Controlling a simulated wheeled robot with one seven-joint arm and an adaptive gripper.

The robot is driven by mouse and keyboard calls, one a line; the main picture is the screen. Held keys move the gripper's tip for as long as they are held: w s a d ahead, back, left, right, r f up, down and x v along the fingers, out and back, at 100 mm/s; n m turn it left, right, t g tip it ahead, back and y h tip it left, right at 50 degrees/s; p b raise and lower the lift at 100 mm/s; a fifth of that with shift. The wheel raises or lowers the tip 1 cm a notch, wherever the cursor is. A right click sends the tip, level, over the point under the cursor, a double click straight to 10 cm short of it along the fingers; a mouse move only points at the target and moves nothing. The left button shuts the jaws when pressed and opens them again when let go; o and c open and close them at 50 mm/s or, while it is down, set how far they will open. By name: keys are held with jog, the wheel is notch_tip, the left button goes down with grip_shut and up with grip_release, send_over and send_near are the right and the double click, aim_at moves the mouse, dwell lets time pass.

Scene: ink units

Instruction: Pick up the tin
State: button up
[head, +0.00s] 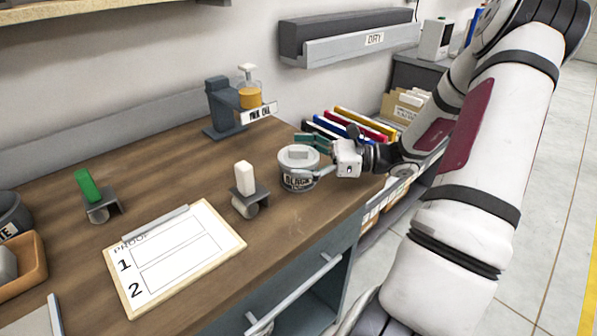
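The tin (297,180) is a round grey can with a dark "BLACK" label and a small light block-like knob on its lid. It is upright at the right part of the wooden worktop, near the front edge. My gripper (318,155) is at the tin's right side, reaching in from the right. One dark green finger shows behind the tin's upper right. The other finger is hard to make out near the tin's right side. I cannot tell whether the fingers touch the tin.
A rubber stamp-like roller with a white handle (245,178) stands just left of the tin. A green-handled one (87,185), a proof clipboard (225,238) and an oil dispenser (222,108) are farther left. Colourful upright folders (366,126) stand behind my gripper.

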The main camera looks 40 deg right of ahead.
jog(key=c, duration=1.5)
jog(key=shift+r, duration=0.1)
jog(key=shift+c, duration=0.2)
